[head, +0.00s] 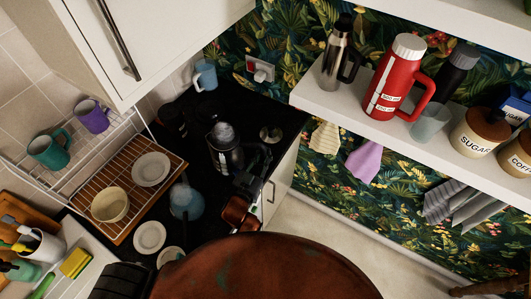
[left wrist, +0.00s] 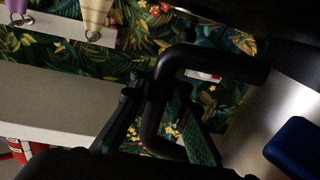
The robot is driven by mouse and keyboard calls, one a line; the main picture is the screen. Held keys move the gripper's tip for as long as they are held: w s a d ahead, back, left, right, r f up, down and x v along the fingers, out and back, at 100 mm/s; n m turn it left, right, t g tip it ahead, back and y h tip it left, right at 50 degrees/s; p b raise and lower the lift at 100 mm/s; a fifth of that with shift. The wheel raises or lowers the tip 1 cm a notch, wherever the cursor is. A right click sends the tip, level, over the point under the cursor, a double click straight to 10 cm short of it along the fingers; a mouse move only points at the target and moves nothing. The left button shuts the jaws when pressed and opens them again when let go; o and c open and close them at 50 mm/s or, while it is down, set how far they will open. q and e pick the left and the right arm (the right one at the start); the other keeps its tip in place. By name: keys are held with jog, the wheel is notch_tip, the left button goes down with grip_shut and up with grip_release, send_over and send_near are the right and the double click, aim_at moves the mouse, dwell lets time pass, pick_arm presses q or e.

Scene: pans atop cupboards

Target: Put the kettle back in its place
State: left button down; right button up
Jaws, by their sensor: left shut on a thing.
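The kettle (head: 226,151), dark and metallic with a pale rounded top, is over the black worktop (head: 290,112) in the corner. Its black handle is on its right side. My left gripper (head: 254,168) is at that handle, at the kettle's right. In the left wrist view, the fingers of my left gripper (left wrist: 160,92) are closed on the black looped handle (left wrist: 225,64), and the silver kettle body (left wrist: 262,112) is at the right. I cannot tell whether the kettle touches the worktop. My right gripper is not in view.
A small round item (head: 270,133) lies on the worktop right of the kettle. A blue mug (head: 205,77) is behind it, a blue rounded vessel (head: 186,201) in front. A wooden rack (head: 122,232) holds dishes at left. A white shelf (head: 345,118) holds a red flask (head: 393,80).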

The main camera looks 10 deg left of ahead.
pick_arm(q)
jog(key=shift+f+b, duration=0.35)
jog(key=shift+f, duration=0.25)
dwell(0.6)
